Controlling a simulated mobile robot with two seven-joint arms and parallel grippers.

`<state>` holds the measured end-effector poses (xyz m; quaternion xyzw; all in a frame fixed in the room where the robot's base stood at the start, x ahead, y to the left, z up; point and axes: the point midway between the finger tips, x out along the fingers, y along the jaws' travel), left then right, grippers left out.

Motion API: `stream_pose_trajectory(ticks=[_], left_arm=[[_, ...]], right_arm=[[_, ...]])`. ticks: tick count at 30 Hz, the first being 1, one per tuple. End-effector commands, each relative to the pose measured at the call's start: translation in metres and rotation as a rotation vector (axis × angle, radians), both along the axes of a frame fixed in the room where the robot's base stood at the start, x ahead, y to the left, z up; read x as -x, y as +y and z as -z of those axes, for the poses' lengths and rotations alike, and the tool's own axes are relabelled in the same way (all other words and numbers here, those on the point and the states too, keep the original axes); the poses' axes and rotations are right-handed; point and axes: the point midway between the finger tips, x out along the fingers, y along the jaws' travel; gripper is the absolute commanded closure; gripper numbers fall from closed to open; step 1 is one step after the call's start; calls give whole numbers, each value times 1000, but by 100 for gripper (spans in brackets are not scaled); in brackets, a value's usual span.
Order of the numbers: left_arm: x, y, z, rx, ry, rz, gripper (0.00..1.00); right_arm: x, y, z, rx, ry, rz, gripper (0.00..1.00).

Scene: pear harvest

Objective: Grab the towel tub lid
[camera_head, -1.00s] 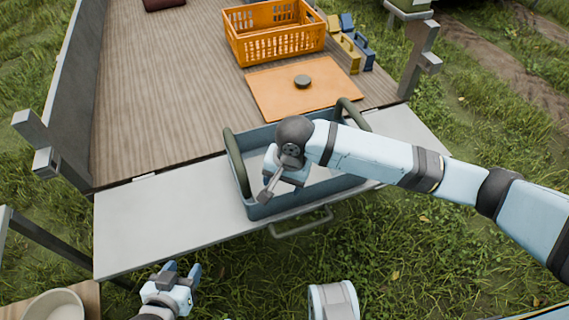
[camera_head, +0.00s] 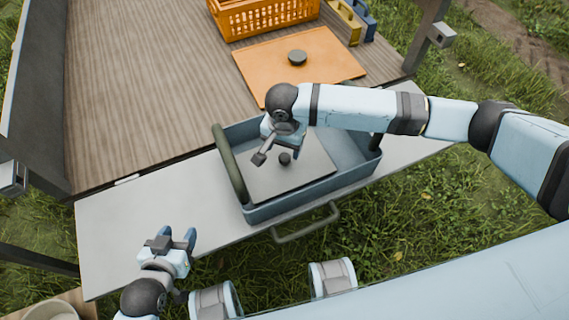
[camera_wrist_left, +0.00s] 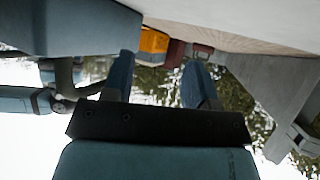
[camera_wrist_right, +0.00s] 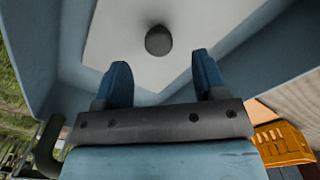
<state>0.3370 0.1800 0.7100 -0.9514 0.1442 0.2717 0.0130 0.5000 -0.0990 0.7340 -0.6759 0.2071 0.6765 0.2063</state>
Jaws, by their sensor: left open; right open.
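A flat pale-grey lid (camera_head: 310,172) with a dark round knob (camera_head: 284,158) lies inside the blue tub (camera_head: 290,208), which has two dark green side handles. The lid (camera_wrist_right: 112,42) and its knob (camera_wrist_right: 158,41) show large in the right wrist view. My right gripper (camera_head: 288,142) is over the tub, open and empty. In the right wrist view the knob appears just beyond the gap between its fingertips (camera_wrist_right: 157,72), apart from them. My left gripper (camera_head: 180,240) is open and empty, left of the tub near the tailgate's front edge; its fingers show in the left wrist view (camera_wrist_left: 160,68).
The tub stands on the grey tailgate (camera_head: 140,215). Behind, on the wooden bed (camera_head: 150,90), are an orange board (camera_head: 328,68) with a dark knob (camera_head: 297,57), an orange crate (camera_head: 265,18), and yellow (camera_head: 345,22) and blue (camera_head: 364,18) items. The tailgate's left part is clear.

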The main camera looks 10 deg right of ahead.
Motion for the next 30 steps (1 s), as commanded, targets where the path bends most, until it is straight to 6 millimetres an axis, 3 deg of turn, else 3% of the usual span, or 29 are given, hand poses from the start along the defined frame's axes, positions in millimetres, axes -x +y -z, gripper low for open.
stream_pose_trajectory(ticks=[5,11,15,23,26,30], left_arm=[[-5,-1,-6,6,-20,0,48],[-5,-2,4,15,-22,2,48],[-5,-4,-1,23,-33,5,48],[-6,-5,-6,26,-40,5,48],[-6,-4,-4,26,-38,5,48],[-6,-4,-3,24,-36,5,48]], right_arm=[[0,0,13,0,0,0,35],[0,-3,43,1,0,-1,35],[0,-3,57,0,0,-1,35],[0,-3,60,-1,-1,-1,35],[0,-3,60,-1,-1,-1,54],[0,-3,60,-1,-1,-1,86]])
